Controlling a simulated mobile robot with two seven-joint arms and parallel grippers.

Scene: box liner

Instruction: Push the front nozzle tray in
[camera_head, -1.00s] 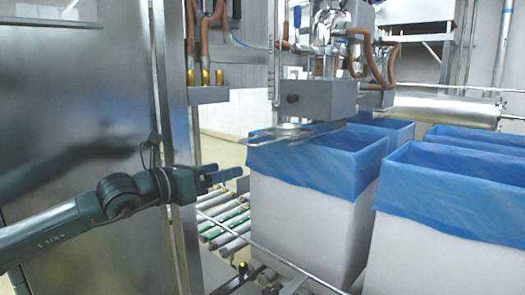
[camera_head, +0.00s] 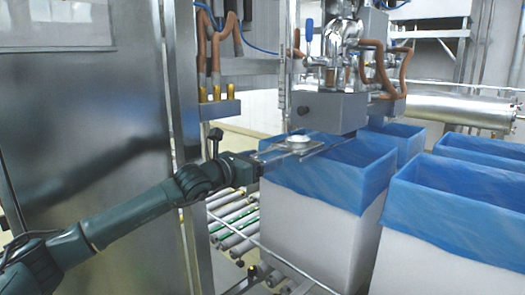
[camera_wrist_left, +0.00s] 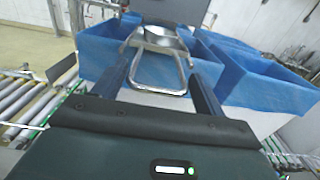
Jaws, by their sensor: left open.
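The front nozzle tray (camera_head: 298,141) is a shiny metal piece with a looped wire handle. It sticks out from under the grey nozzle block (camera_head: 330,112), above the near blue-lined box (camera_head: 318,215). My left gripper (camera_head: 262,158) is at the handle end of the tray. In the left wrist view the tray handle (camera_wrist_left: 157,75) lies between the two open fingers of my left gripper (camera_wrist_left: 163,68). I cannot tell whether a finger touches it. My right gripper is not in view.
A roller conveyor (camera_head: 230,222) runs below, with a thin guide rail beside the boxes. More blue-lined boxes (camera_head: 455,215) stand to the right and behind. A steel cabinet (camera_head: 90,120) and post stand close to my left arm. Copper hoses hang above.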

